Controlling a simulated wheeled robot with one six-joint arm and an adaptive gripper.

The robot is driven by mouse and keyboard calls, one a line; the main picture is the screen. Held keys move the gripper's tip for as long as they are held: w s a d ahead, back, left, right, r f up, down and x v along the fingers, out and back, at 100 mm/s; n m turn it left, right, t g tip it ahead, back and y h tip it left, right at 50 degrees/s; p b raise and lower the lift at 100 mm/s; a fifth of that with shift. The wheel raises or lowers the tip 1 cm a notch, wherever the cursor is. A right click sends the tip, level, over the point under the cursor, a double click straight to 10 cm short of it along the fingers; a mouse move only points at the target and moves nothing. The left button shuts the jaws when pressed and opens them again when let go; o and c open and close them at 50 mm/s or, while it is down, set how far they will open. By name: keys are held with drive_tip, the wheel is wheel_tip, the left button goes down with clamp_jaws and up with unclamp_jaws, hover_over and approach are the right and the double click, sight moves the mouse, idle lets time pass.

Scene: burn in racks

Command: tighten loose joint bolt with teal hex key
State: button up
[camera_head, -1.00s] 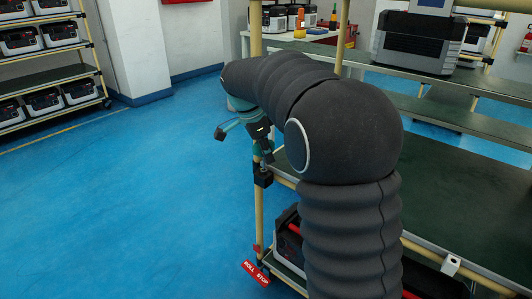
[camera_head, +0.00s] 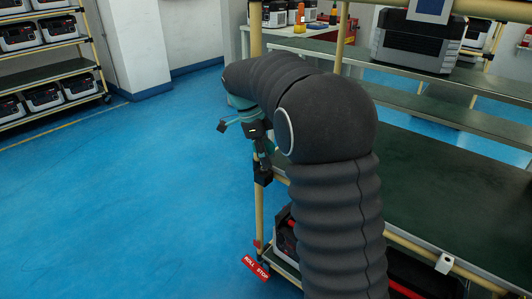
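My gripper (camera_head: 260,140) is at the rack's near left post, pointing down just above a black pipe joint (camera_head: 263,173). My arm hides part of it, and its fingers are too small to tell open from shut. Teal shows around my wrist and between the gripper and the joint. I cannot make out the teal hex key apart from these parts. The joint clamps the cream post to the shelf's corner. The loose bolt is too small to see, and I cannot tell whether anything touches it.
The rack's dark green shelf (camera_head: 427,190) extends right, with a grey unit (camera_head: 418,41) farther back. A red "ROLL STOP" tag (camera_head: 256,268) hangs low on the post. The blue floor (camera_head: 130,200) left of the post is clear.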

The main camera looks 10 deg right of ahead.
sight(265, 142)
drive_tip(key=shift+r, duration=0.2)
drive_tip(key=shift+r+p, duration=1.05)
drive_tip(key=shift+r, duration=0.3)
drive_tip(key=shift+r+p, duration=0.35)
drive_tip(key=shift+r, duration=2)
